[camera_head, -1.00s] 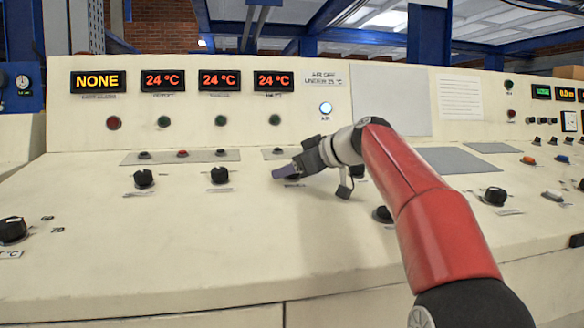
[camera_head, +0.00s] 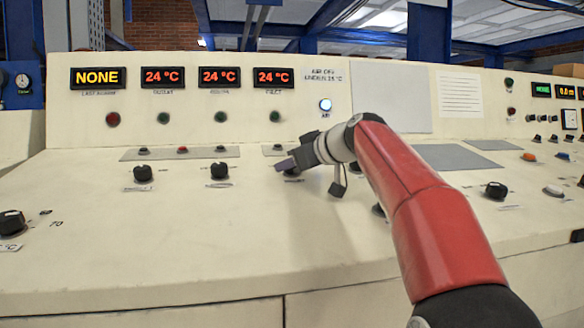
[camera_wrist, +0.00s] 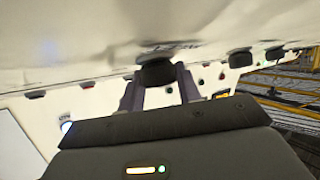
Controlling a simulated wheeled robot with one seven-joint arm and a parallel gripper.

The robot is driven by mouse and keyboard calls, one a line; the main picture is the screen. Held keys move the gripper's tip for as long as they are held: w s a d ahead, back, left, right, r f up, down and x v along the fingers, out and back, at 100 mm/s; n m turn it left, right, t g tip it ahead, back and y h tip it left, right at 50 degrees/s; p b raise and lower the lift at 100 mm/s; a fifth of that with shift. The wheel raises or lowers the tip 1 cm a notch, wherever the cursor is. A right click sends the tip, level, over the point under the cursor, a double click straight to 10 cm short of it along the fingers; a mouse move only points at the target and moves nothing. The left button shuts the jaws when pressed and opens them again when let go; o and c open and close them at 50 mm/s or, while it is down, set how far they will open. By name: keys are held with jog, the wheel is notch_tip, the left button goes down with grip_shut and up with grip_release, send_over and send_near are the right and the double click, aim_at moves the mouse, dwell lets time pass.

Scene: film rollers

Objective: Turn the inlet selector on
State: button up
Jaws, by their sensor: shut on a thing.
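The inlet selector is a black knob (camera_wrist: 157,73) between my gripper's two fingers in the wrist view, below a blurred, upside-down label on the cream panel. In the head view only a little of it shows at my fingertips. My gripper (camera_head: 288,167) is shut on the knob, with a purple-grey finger showing on its left side. In the wrist view the fingers of my gripper (camera_wrist: 158,88) stand on either side of the knob. The knob's pointer is hidden, so its setting cannot be read. The inlet display (camera_head: 273,77) above reads 24 °C.
Two similar black knobs, one nearer (camera_head: 219,171) and one farther left (camera_head: 142,174), sit left of my gripper. A strip of small buttons (camera_head: 182,150) lies behind them. A lit air button (camera_head: 325,105) is on the upright panel.

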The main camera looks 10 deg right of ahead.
jog(key=shift+s+a+m+t+h, duration=0.1)
jog(key=shift+m+t+h, duration=0.4)
jog(key=shift+m+h, duration=0.45)
jog(key=shift+a+r+m+t+h+p, duration=0.15)
jog(key=shift+m+t+h+p, duration=0.3)
jog(key=shift+m+h, duration=0.5)
jog(key=m+h+p, duration=0.2)
jog(key=m+h, duration=0.1)
jog(key=shift+t+p, duration=0.25)
jog(key=shift+p, duration=0.05)
jog(key=shift+m+h, duration=0.9)
jog(key=shift+m, duration=0.3)
jog(key=shift+d+f+m+h+b, duration=0.2)
jog(key=shift+m+h+b, duration=0.8)
jog(key=shift+m, duration=0.1)
jog(key=shift+g, duration=0.4)
jog(key=o, duration=1)
jog(key=shift+c, duration=0.2)
jog(key=shift+r, duration=0.1)
